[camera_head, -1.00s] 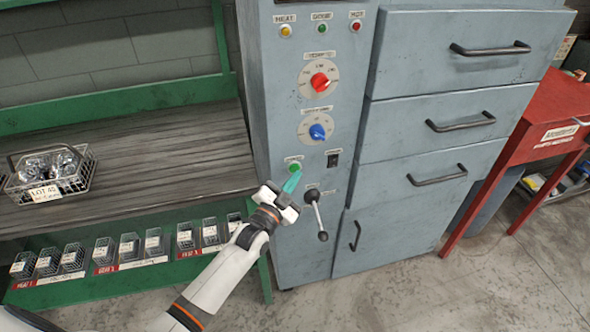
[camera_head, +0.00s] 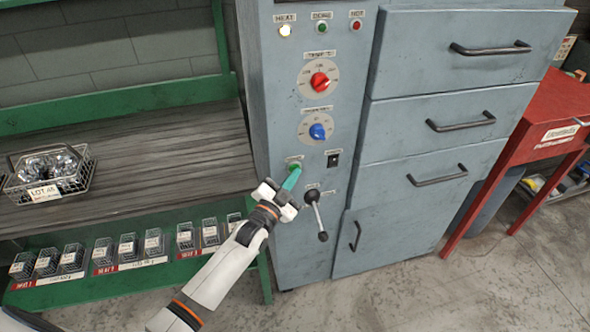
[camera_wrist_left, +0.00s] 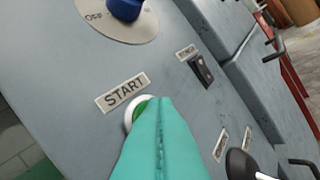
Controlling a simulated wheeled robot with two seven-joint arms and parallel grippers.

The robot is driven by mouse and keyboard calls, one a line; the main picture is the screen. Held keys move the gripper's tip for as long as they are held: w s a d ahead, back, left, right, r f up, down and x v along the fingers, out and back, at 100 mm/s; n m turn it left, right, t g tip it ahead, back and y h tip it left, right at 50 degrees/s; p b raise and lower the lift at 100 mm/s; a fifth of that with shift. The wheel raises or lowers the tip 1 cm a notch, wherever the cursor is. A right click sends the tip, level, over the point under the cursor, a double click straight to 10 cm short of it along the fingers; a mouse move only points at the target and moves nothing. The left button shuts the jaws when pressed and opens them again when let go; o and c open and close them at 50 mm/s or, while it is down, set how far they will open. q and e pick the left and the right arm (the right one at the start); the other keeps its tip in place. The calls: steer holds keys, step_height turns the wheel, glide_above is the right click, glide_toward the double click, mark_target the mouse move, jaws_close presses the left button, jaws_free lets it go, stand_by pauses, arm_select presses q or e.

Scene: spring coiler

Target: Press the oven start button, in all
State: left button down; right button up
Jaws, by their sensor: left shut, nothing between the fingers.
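The green start button (camera_head: 296,166) sits on the grey oven's control panel (camera_head: 285,115), below the blue dial. In the left wrist view the button (camera_wrist_left: 139,107) has a pale ring and a START label (camera_wrist_left: 123,92), and is partly hidden behind the fingertips. My left gripper (camera_head: 291,180) is shut and empty, its teal fingers pointing at the button. In the left wrist view the fingertips (camera_wrist_left: 161,103) overlap the button's right side; they look touching or very near it. The HEAT lamp (camera_head: 285,31) glows whitish. My right gripper is not in view.
A red dial (camera_head: 319,82) and blue dial (camera_head: 318,131) are above the button. A black switch (camera_head: 333,160) is to its right, and a black-knobbed lever (camera_head: 316,215) is below right. A wooden bench (camera_head: 150,165) with a wire basket (camera_head: 70,183) stands left.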

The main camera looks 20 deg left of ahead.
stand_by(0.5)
arm_select(q)
steer(key=shift+s+d+p, duration=0.4)
steer(key=shift+s+p, duration=0.1)
steer(key=shift+s, duration=0.1)
steer(key=s+d+p, duration=0.1)
steer(key=s, duration=0.1)
steer(key=s+d+p, duration=0.1)
steer(key=s, duration=0.1)
steer(key=shift+d+p, duration=0.3)
steer(key=shift+d, duration=0.1)
stand_by(0.6)
